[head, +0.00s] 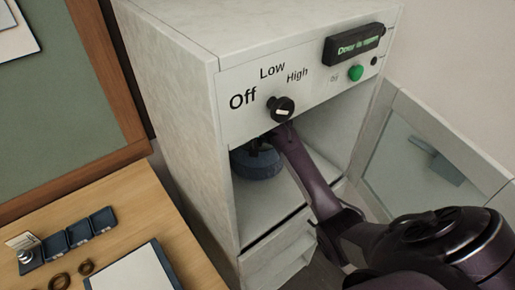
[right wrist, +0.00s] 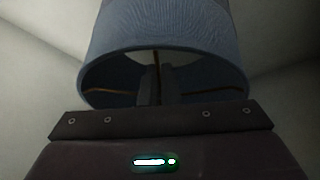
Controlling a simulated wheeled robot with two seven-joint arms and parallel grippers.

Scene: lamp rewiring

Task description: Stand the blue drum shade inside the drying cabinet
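The blue drum shade (head: 262,170) is inside the drying cabinet (head: 180,95), at the left of its open chamber. It looks upright, at or very near the chamber floor; I cannot tell whether it touches. My right gripper (head: 258,147) reaches into the chamber from the right, its fingers at the shade's open end. In the right wrist view the shade (right wrist: 165,30) fills the upper middle, its open end towards me. The fingers (right wrist: 159,76) are close together at the centre, where thin wire spokes meet, and appear shut on the shade's wire fitting. My left gripper is out of view.
The cabinet's glass door (head: 420,165) stands open at the right. A knob (head: 281,109), a green button (head: 356,73) and a lit display (head: 355,45) are above the opening. A wooden table (head: 150,215) with small dark boxes (head: 79,231) is at left. Chamber floor right of the shade is partly clear.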

